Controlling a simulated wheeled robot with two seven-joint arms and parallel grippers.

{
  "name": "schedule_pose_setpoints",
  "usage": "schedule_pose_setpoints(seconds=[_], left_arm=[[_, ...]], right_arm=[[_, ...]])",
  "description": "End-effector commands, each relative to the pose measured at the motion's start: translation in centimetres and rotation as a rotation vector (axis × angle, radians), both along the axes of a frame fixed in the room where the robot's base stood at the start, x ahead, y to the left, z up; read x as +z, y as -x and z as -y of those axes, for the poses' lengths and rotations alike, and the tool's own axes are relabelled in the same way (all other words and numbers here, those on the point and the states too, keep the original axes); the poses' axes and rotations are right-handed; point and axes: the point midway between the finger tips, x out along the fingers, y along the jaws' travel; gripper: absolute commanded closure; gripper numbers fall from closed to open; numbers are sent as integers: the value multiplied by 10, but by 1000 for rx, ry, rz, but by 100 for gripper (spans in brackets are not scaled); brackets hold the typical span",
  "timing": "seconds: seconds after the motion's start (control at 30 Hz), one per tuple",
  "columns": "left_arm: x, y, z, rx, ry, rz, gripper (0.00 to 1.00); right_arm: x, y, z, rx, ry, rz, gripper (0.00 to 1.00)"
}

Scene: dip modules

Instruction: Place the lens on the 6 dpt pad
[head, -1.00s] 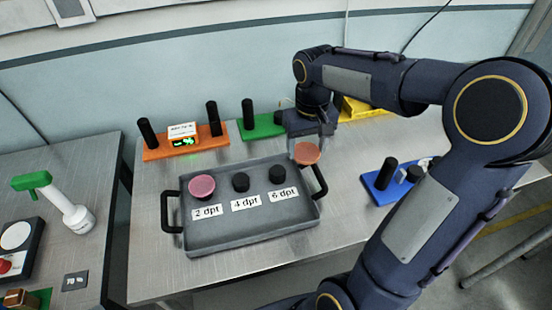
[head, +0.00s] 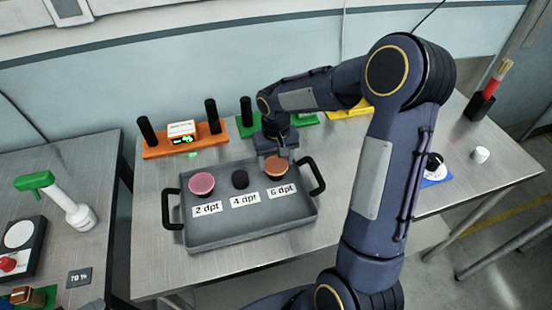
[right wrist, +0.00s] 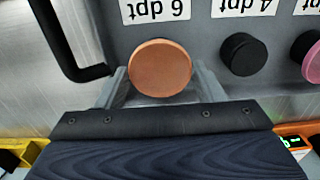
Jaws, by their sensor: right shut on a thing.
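An orange lens disc (head: 275,166) is at the 6 dpt place of the grey tray (head: 240,236), covering its black pad. My right gripper (head: 276,157) is shut on the lens; in the right wrist view the lens (right wrist: 160,67) sits between the two fingers (right wrist: 160,85), just beside the 6 dpt label (right wrist: 155,10). Whether the lens touches the pad cannot be told. A pink lens (head: 201,183) is on the 2 dpt pad. The black 4 dpt pad (head: 240,179) is bare. My left gripper is not in view.
An orange stand (head: 182,144) with black posts and a green display is behind the tray. Green and yellow (head: 350,108) stands are further right. The tray's black right handle (head: 314,176) is close to my right gripper. Bare table lies left of the tray.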

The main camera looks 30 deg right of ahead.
Motion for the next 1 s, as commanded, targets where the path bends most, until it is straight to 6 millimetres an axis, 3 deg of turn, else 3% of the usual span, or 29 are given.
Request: schedule_pose_setpoints(seconds=[0.2, 0.23, 0.4, 0.77, 1.0], left_arm=[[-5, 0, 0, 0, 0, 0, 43], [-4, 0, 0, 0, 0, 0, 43], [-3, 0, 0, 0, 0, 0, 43], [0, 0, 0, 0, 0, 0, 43], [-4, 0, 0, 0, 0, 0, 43]], right_arm=[[-5, 0, 0, 0, 0, 0, 59], [-3, 0, 0, 0, 0, 0, 35], [-3, 0, 0, 0, 0, 0, 16], [5, 0, 0, 0, 0, 2, 16], [49, -1, 0, 0, 2, 7, 16]])
